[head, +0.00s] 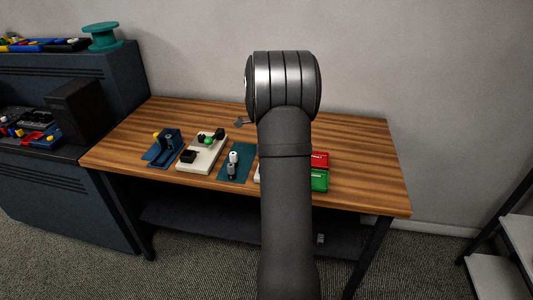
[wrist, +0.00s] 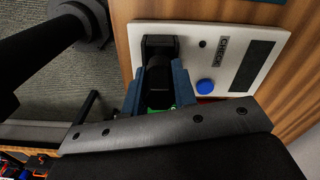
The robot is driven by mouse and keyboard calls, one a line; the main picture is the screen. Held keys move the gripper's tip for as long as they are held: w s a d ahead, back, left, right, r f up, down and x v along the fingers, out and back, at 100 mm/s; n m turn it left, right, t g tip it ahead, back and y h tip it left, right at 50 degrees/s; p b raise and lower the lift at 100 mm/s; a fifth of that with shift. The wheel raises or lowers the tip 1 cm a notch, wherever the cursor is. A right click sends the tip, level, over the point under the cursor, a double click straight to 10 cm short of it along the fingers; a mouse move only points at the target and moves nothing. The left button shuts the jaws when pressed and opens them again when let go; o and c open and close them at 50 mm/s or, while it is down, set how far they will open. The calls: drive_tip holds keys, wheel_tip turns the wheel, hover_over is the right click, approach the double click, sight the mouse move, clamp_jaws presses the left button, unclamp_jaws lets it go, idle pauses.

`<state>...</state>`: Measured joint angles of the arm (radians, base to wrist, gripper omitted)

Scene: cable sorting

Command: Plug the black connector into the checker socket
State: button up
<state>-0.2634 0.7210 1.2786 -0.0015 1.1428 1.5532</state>
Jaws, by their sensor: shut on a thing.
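The checker is a white panel (wrist: 208,35) in the wrist view, with a CHECK label, a dark rectangular window, a small dark round spot and a blue button (wrist: 205,86). A black socket block (wrist: 161,43) stands at its left end. My gripper (wrist: 160,75) has blue-grey fingers shut on the black connector (wrist: 158,97), directly in front of the socket block. The connector lines up roughly with the block; I cannot tell whether it is inside or just short of it. In the head view my arm hides the gripper, the connector and most of the checker.
On the wooden table (head: 355,150), left of my arm, are a blue stand (head: 160,150), a white board (head: 203,155) with black and green parts, and a teal mat (head: 238,165) with upright connectors. A red box (head: 320,158) and a green box (head: 320,181) lie right of it.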

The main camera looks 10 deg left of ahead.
drive_tip(key=shift+f, duration=0.95)
idle(0.8)
drive_tip(key=o, duration=1)
drive_tip(key=shift+c, duration=0.2)
drive_tip(key=shift+o, duration=1.3)
drive_tip(key=shift+s+f, duration=0.1)
drive_tip(key=shift+f, duration=0.05)
drive_tip(key=shift+o, duration=1.2)
drive_tip(key=shift+r, duration=3.7)
